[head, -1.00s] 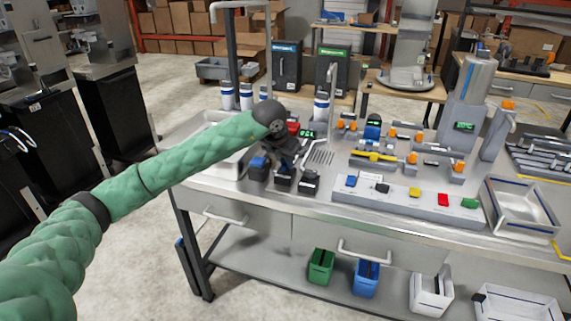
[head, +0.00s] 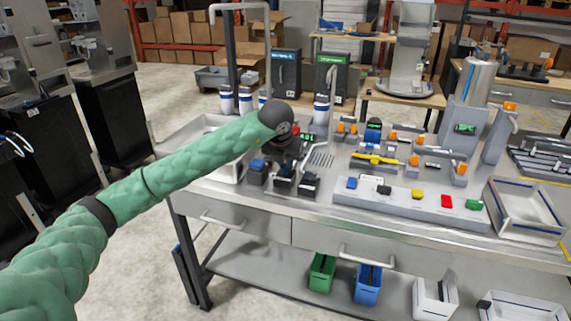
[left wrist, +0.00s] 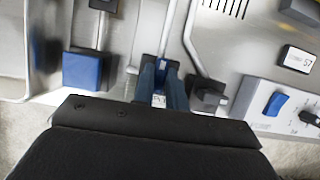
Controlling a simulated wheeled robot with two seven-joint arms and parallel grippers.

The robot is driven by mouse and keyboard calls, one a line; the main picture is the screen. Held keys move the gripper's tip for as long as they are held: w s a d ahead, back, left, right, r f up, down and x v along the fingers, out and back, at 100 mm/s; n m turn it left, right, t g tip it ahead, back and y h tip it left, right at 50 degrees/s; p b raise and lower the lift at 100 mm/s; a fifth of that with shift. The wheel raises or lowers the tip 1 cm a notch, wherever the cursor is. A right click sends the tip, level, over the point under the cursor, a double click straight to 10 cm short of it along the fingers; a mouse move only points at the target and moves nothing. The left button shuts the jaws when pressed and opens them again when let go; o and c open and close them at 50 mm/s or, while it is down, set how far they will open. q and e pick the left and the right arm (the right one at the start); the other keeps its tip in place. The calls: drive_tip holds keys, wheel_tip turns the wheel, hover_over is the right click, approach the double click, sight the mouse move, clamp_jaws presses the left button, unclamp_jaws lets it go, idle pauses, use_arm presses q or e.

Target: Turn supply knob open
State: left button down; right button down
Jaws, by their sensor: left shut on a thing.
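My left gripper (left wrist: 161,84) is shut on a small part of the middle valve block at the bench's front left, likely a knob. Its fingers and wrist hide most of that part, so I cannot tell how far it is turned. In the head view the left gripper (head: 287,158) reaches down over the middle valve block (head: 284,184). A blue-topped block (head: 258,172) stands to its left; it also shows in the left wrist view (left wrist: 88,70). A black-topped block (head: 309,187) stands to its right, and its dark knob (left wrist: 209,97) shows in the left wrist view. My right gripper is not in view.
A sloped panel (head: 390,203) with coloured switches lies to the right. Orange-handled fittings (head: 415,158) and a yellow bar stand behind it. A white tray (head: 525,212) sits at the bench's right end. Bins (head: 367,284) stand on the lower shelf.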

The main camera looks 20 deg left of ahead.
use_arm(q)
drive_tip(key=shift+r, duration=0.1)
drive_tip(key=c, duration=1.4)
unclamp_jaws()
drive_tip(key=shift+c, duration=0.2)
